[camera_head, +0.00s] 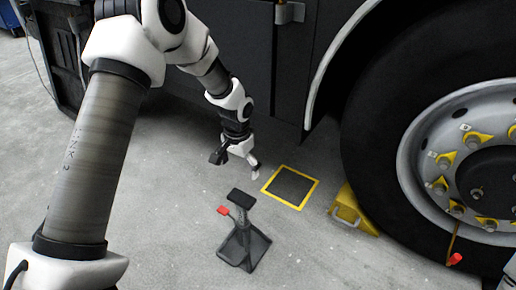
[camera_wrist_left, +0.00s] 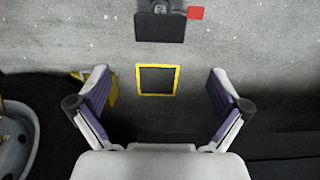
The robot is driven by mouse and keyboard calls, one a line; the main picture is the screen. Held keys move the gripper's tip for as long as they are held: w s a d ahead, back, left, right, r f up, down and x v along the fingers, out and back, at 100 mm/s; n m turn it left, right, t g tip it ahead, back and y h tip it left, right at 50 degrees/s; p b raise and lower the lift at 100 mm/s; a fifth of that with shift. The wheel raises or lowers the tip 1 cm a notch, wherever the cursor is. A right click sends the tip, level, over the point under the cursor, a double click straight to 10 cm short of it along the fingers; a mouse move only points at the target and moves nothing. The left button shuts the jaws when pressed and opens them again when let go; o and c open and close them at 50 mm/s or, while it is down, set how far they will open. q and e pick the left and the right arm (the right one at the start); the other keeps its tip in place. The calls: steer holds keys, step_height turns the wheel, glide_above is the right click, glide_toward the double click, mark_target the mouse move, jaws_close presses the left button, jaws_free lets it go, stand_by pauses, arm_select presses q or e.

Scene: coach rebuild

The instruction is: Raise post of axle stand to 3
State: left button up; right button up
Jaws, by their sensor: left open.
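The axle stand (camera_head: 243,246) stands upright on the concrete floor, dark grey, with a flat black saddle on its post (camera_head: 241,198) and a red-tipped lever (camera_head: 223,210) at its left. In the left wrist view the saddle (camera_wrist_left: 160,27) shows at the top, with the red lever tip (camera_wrist_left: 195,13) beside it. My left gripper (camera_head: 236,160) is open and empty, above the floor behind the stand and apart from it. Both its fingers (camera_wrist_left: 160,95) are spread wide in the left wrist view. Any number marks on the post are too small to read.
A yellow-bordered dark square (camera_head: 290,187) lies on the floor right of the stand. A yellow wheel chock (camera_head: 352,211) sits against the large wheel (camera_head: 400,150). The dark coach side (camera_head: 260,60) rises behind my left gripper. Floor left of the stand is clear.

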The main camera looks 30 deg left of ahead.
arm_select(q)
steer(key=shift+f, duration=0.1)
steer(key=s+d+f+g, duration=0.1)
steer(key=s+d+f, duration=0.2)
steer(key=s+f, duration=0.55)
steer(key=s+d+f+g, duration=0.2)
steer(key=s+d+f, duration=0.15)
steer(key=s, duration=0.95)
steer(key=s+d+f+g, duration=0.1)
steer(key=s+d+f, duration=0.2)
steer(key=s+f, duration=0.6)
step_height(320, 180, up, 38)
steer(key=w+n+t+p, duration=0.1)
steer(key=t+p, duration=0.3)
steer(key=p, duration=3.2)
steer(key=shift+w+a, duration=0.45)
steer(key=shift+w, duration=0.15)
